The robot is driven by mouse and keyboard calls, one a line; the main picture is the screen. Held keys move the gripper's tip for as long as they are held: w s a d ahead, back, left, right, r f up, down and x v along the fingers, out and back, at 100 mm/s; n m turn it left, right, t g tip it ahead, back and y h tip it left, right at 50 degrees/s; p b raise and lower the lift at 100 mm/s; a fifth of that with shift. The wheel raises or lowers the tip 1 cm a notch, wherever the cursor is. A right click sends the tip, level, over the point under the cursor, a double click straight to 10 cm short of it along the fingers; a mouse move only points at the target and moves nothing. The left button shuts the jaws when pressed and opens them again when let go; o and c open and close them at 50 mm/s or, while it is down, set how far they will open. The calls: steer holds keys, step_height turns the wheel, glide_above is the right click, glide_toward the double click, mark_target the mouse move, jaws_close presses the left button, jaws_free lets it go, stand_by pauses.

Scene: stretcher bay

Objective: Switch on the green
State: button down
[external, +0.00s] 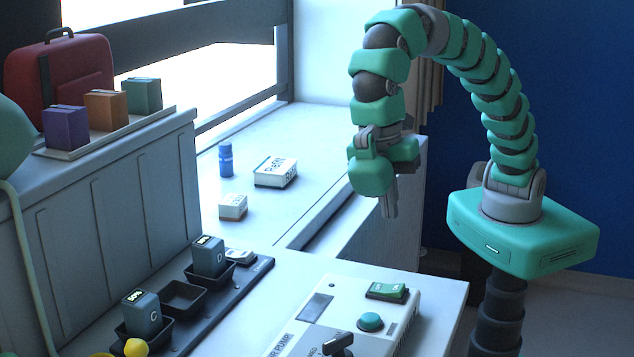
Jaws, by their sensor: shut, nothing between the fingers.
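A white control box (408,318) lies on the near table. A green rocker switch (387,291) sits at its far end; I cannot tell which way it is set. A round green button (371,322) is just in front of the rocker. A dark lever (338,344) stands nearer on the same box. My gripper (389,206) hangs in the air above and behind the box, pointing down. Its fingers are shut and empty, well apart from the switch and the button.
A black rack with cups (182,298) holds grey battery-like blocks (207,256) on the left. A white ledge behind bears a blue bottle (225,160) and two small boxes (275,172). A red case (62,75) and coloured boxes (105,110) stand at upper left.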

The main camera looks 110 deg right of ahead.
mark_target(398, 287)
steer(key=f, duration=0.4)
steer(key=s+a+f, duration=0.1)
steer(key=f, duration=0.8)
steer(key=shift+s+a+f, duration=0.15)
steer(key=shift+s+a, duration=0.05)
steer(key=shift+s, duration=0.1)
steer(key=shift+s+a+f, duration=0.1)
steer(key=shift+s+f, duration=0.05)
steer(key=shift+w+d+r, duration=0.25)
steer(key=shift+w+d, duration=0.25)
steer(key=shift+w, duration=0.15)
step_height(398, 287, up, 14)
steer(key=s+a+p, duration=0.1)
steer(key=shift+s+a+f, duration=0.15)
steer(key=shift+s+a, duration=0.1)
steer(key=shift+s, duration=0.05)
stand_by(0.3)
